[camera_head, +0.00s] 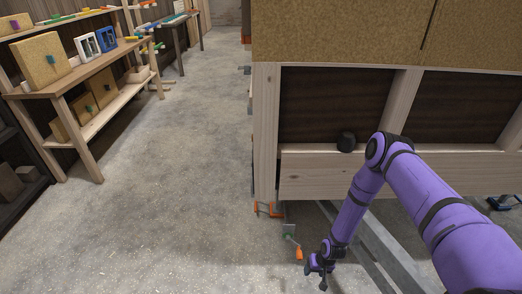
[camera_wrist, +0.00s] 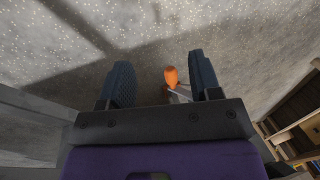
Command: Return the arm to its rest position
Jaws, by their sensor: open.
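My purple arm reaches down at the right in the head view, in front of the trailer's wooden frame. My gripper (camera_head: 321,275) hangs low over the concrete floor beside the trailer. In the wrist view my gripper (camera_wrist: 161,85) shows two dark fingers spread apart. An orange-handled crank (camera_wrist: 172,78) appears in the gap between the fingers in that view. In the head view the crank's orange handle (camera_head: 298,254) is just up and left of the gripper. I cannot tell whether they touch, but nothing is held.
A wooden workbench (camera_head: 85,75) with boxes stands at the left. The concrete floor (camera_head: 170,170) between is clear.

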